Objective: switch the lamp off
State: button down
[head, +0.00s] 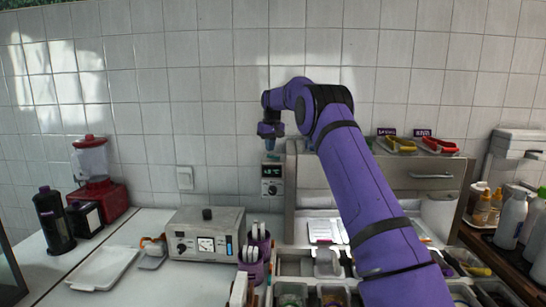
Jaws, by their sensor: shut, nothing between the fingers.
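My purple arm reaches up from the lower right, and its gripper (270,143) points down in front of the tiled wall. The fingers are small in this view and look closed, with nothing seen between them. No lamp can be clearly picked out. A pale wall switch (185,178) is on the tiles, to the left of and below my gripper. A wall controller (272,180) with a small lit display and a dark knob is just below my gripper in the picture. I cannot tell which control belongs to a lamp.
A metal box (207,234) with a gauge and knobs stands on the counter, beside purple cups (250,270). A red blender (95,190), a dark bottle (52,220) and a white tray (103,268) are at left. White bottles (511,220) stand at right. Topping bins fill the front.

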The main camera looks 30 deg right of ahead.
aim_at(270, 155)
jog(key=shift+f, duration=1.05)
dwell(0.5)
jog(key=shift+r, duration=3.55)
jog(key=shift+r, duration=0.1)
jog(key=s+a+r+t, duration=0.1)
jog(key=s+a+r, duration=0.5)
jog(key=s, duration=0.2)
jog(key=s+a+r, duration=0.5)
jog(key=s+r, duration=0.2)
jog(key=s, duration=0.2)
jog(key=s+a+t, duration=0.1)
jog(key=s+a, duration=0.2)
jog(key=s, duration=0.5)
jog(key=s+a, duration=0.4)
jog(key=s, duration=0.5)
jog(key=s+a+f, duration=0.2)
jog(key=s+f, duration=0.4)
jog(key=s, duration=0.6)
jog(key=s+a+f+t, duration=0.1)
jog(key=s+f, duration=0.5)
jog(key=s, duration=0.6)
jog(key=shift+a+n+t, duration=0.3)
jog(key=shift+a+n, duration=0.1)
jog(key=shift+a, duration=0.2)
